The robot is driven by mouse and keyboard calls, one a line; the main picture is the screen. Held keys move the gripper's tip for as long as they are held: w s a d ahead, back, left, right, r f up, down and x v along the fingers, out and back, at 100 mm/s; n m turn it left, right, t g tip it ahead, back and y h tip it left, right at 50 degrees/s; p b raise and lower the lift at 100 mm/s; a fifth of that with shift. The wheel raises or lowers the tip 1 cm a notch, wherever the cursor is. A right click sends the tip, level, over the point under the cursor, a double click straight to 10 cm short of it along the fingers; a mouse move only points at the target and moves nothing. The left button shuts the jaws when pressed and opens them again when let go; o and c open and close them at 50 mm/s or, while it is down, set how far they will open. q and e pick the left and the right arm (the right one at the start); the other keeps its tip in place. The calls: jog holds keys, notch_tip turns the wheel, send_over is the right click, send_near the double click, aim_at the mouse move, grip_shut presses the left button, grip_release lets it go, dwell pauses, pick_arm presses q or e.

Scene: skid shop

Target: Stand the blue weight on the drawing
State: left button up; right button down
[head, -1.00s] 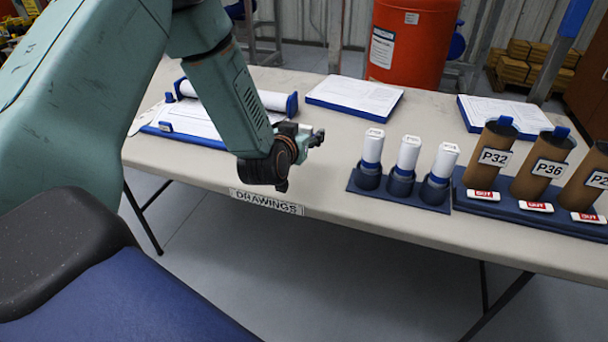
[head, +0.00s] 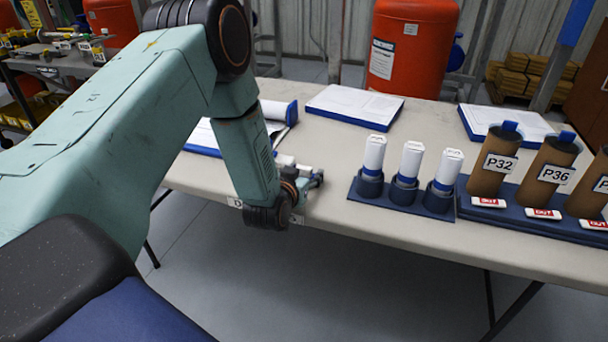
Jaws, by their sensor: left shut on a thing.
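A drawing (head: 201,136) lies on a blue board at the left of the table, with a curled white roll (head: 272,110) along its far side. My left arm hides much of it. My left gripper (head: 314,178) is low over the table's front edge, to the right of and nearer than the drawing. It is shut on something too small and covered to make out. I cannot pick out the blue weight for certain. My right gripper is not in view.
Brown tubes (head: 493,160) labelled P32 and P36 stand farther right. Two flat sheets on blue boards (head: 354,104) (head: 500,120) lie at the back. The table (head: 330,150) is clear between gripper and back sheet.

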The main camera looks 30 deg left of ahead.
pick_arm(q)
jog(key=shift+r, duration=0.2)
jog(key=shift+s+f, duration=0.1)
jog(key=shift+f, duration=0.15)
jog(key=o, duration=1.5)
